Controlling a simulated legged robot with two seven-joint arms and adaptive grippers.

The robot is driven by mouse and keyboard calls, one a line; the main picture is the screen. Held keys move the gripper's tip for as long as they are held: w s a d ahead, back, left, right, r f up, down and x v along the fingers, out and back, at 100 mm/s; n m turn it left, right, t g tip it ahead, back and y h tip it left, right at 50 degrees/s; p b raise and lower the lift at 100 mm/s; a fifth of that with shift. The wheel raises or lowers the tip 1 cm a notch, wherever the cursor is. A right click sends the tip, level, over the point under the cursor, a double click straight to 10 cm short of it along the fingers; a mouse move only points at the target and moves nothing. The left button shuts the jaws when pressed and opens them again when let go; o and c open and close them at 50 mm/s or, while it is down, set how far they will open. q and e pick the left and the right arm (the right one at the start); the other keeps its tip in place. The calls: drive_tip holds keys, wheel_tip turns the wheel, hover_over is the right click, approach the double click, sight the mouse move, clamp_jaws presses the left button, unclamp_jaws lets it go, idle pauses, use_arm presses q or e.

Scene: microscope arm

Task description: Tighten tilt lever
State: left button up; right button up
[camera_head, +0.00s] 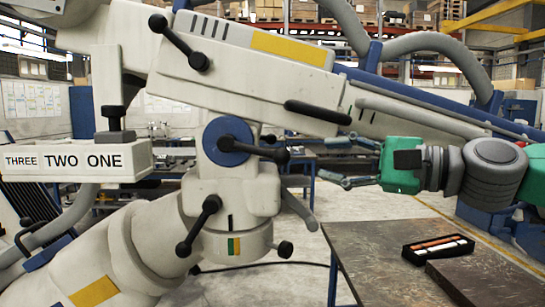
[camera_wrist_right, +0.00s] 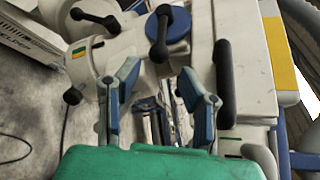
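The white microscope arm has a blue round joint (camera_head: 222,133) with a black ball-ended lever (camera_head: 262,152) pointing right. The joint (camera_wrist_right: 181,24) and its lever (camera_wrist_right: 159,35) also show in the right wrist view, beyond the fingertips. Other black levers are at the upper arm (camera_head: 180,42) and below the joint (camera_head: 199,225). No label tells which is the tilt lever. My right gripper (camera_head: 333,160) is to the right of the joint, fingers pointing left, open and empty. In the right wrist view its fingers (camera_wrist_right: 158,78) are spread, apart from the lever. My left gripper is not in view.
A black bar handle (camera_head: 318,111) sticks out above my right gripper. A curved grey lever (camera_head: 299,210) hangs below it. A table (camera_head: 400,275) at the lower right holds a black tray (camera_head: 413,255). A labelled white box (camera_head: 75,160) is at left.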

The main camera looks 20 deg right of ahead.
sight(282, 155)
drive_tip(key=b+x, duration=0.1)
drive_tip(key=x, duration=1.1)
drive_tip(key=shift+w+a+f, duration=0.1)
drive_tip(key=shift+w+f, duration=0.05)
drive_tip(key=shift+w, duration=0.3)
drive_tip(key=shift+d, duration=0.65)
drive_tip(key=shift+c, duration=0.9)
drive_tip(key=shift+f, duration=0.1)
clamp_jaws()
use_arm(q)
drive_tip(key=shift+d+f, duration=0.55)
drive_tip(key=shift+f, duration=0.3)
